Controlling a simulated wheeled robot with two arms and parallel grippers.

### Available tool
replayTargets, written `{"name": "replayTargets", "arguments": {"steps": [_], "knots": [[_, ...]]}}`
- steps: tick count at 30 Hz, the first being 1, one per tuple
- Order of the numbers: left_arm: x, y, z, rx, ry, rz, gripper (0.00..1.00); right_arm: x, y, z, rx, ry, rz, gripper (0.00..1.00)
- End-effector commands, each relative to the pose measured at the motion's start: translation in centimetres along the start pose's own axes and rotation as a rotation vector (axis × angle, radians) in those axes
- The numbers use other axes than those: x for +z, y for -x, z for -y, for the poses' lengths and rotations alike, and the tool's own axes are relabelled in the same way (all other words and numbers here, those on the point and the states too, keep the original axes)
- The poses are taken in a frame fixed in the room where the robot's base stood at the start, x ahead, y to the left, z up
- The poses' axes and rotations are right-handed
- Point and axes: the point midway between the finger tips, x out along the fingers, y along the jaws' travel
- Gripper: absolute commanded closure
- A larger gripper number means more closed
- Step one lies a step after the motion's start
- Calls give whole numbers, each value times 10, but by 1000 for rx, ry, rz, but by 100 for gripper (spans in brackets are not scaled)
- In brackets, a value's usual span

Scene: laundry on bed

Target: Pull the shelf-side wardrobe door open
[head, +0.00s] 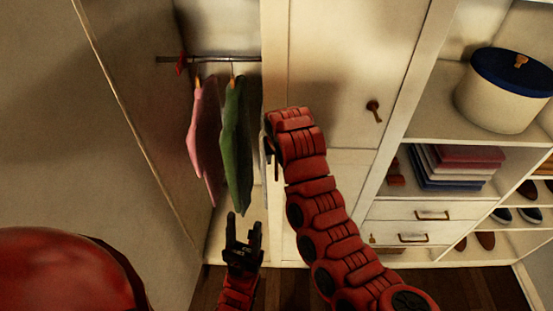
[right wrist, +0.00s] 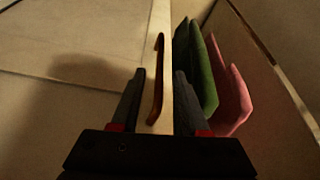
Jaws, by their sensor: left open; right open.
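The shelf-side wardrobe door (head: 335,55) is a tall cream panel left of the shelves. I cannot tell whether it is fully shut or slightly ajar. A slim brown handle (right wrist: 158,80) runs along a pale upright edge (right wrist: 165,30) in the right wrist view. My right gripper (right wrist: 160,98) is open, with one finger on each side of this edge and the handle between them. I cannot tell whether they touch. In the head view my right arm hides most of that spot. My left gripper (head: 243,232) is open and empty, low before the open wardrobe half.
A pink garment (head: 203,145) and a green garment (head: 237,145) hang from a rail (head: 225,58) left of my right gripper. A large panel (head: 110,130) stands at the left. Shelves with folded clothes (head: 455,167), drawers (head: 432,216) and a blue-lidded bin (head: 505,90) are at the right.

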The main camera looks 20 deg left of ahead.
Motion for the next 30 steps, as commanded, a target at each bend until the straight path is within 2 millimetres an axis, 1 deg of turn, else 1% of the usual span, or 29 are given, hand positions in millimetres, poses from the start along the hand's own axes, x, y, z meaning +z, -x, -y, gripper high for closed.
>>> {"name": "replayTargets", "arguments": {"steps": [1, 3, 9, 15, 23, 24, 26, 30], "knots": [[-1, -9, 0, 0, 0, 0, 50, -2, -5, -2, 3, 0, 2, 55], [-2, -14, 1, 0, 0, 0, 50, 0, -18, -2, 1, -1, 5, 55], [-3, -19, 1, 0, 0, 1, 50, -2, -38, 0, 1, 2, -2, 55], [-3, -20, 1, 0, 0, 0, 50, -1, -46, -1, 0, -2, -3, 55], [-3, -20, 1, 0, 0, 1, 50, -1, -47, -1, 0, -2, -3, 55], [-3, -20, 1, 0, 0, 1, 50, -1, -47, -1, 0, -2, -3, 62], [-3, -20, 1, 0, 0, 1, 50, -1, -47, -1, 0, -2, -3, 73], [-3, -20, 1, 0, 0, 1, 50, -1, -47, 0, 0, -2, -3, 98]]}}
